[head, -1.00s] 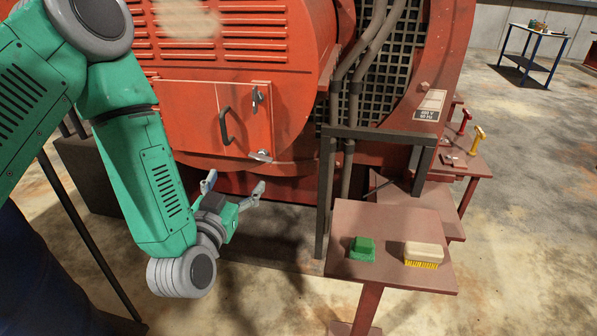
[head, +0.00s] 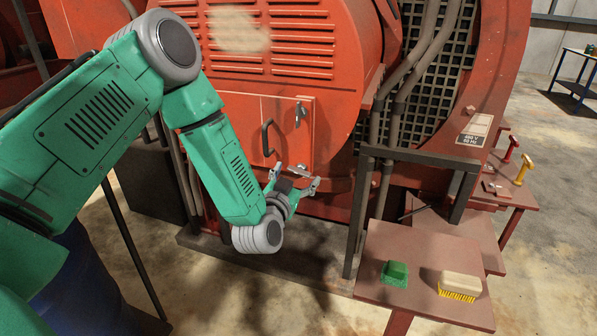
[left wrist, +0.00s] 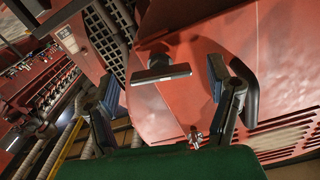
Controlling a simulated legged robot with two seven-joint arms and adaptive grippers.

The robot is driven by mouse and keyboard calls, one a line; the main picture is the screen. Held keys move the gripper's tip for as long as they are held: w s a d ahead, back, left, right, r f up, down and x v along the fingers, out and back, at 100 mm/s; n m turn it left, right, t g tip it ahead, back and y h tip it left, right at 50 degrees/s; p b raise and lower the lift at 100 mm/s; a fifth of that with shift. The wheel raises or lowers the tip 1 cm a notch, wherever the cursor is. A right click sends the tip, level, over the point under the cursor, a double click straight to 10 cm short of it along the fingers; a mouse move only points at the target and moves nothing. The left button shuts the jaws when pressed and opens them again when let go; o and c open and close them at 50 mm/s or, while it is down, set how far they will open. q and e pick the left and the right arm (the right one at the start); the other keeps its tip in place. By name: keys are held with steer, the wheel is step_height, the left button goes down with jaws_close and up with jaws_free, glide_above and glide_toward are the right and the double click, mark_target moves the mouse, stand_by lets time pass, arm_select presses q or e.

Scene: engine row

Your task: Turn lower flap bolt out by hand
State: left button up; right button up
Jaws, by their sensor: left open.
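The red flap (head: 282,130) on the engine housing has a dark curved handle (head: 266,138) and two metal bolts. The lower flap bolt (head: 299,169) sits near the flap's bottom right corner; the upper bolt (head: 300,114) is above it. My left gripper (head: 296,178) is open just below the lower bolt, with nothing visible between its fingers. In the left wrist view, the lower bolt's dark bar-shaped head (left wrist: 160,75) appears between the two open fingers, apart from both. The upper bolt (left wrist: 195,138) shows smaller, farther down. My right gripper is out of view.
A small red table (head: 420,295) at front right holds a green block (head: 395,273) and a yellow-bristled brush (head: 460,284). A dark frame (head: 420,155) and pipes stand right of the flap. Another table (head: 515,190) with red and yellow tools stands behind.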

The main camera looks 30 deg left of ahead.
arm_select(q)
steer(key=shift+w+a, duration=0.1)
steer(key=shift+w, duration=0.4)
steer(key=c, duration=1.2)
